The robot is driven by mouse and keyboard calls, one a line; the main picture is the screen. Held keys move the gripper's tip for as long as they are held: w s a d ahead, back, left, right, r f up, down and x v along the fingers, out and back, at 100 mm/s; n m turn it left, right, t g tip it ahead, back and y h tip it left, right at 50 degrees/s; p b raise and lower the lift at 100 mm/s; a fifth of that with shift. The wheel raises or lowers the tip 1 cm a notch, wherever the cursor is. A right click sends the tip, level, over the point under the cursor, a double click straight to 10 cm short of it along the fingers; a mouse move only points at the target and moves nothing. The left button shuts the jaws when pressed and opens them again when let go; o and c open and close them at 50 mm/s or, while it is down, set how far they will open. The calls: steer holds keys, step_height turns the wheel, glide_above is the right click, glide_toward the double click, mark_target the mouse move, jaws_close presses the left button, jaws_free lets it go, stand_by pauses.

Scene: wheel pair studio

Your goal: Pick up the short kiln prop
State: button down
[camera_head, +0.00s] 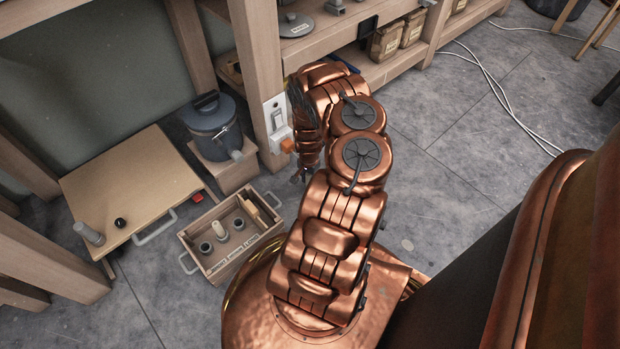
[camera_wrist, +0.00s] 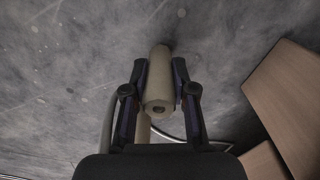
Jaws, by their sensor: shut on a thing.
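In the wrist view, my gripper (camera_wrist: 160,88) is shut on a pale beige kiln prop (camera_wrist: 158,80), a cylinder with a round hole in the end facing the camera. A finger presses on each side of it. Grey floor shows behind it. In the head view my gripper (camera_head: 299,173) hangs near the wooden post, right of the crate; the held prop cannot be made out there. A wooden crate (camera_head: 205,270) with labels on its front holds a pale upright cylinder (camera_head: 219,229) and several short grey cylinders. A grey cylinder (camera_head: 88,233) stands on the board's left corner.
A low wooden board (camera_head: 130,182) with a black knob (camera_head: 120,223) lies left of the crate. A grey lidded pot (camera_head: 212,125) stands on a wooden block behind it. A post with a white switch box (camera_head: 277,125) is close to my arm. Open floor lies right.

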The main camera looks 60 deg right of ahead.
mark_target(310, 176)
steer(key=r+p, duration=0.2)
steer(key=s+r+p, duration=0.1)
steer(key=shift+a+r, duration=0.35)
steer(key=shift+r, duration=0.05)
steer(key=s+a+p, duration=0.8)
steer(key=s+p, duration=0.4)
steer(key=shift+s+r, duration=0.15)
steer(key=shift+r, duration=0.1)
stand_by(0.7)
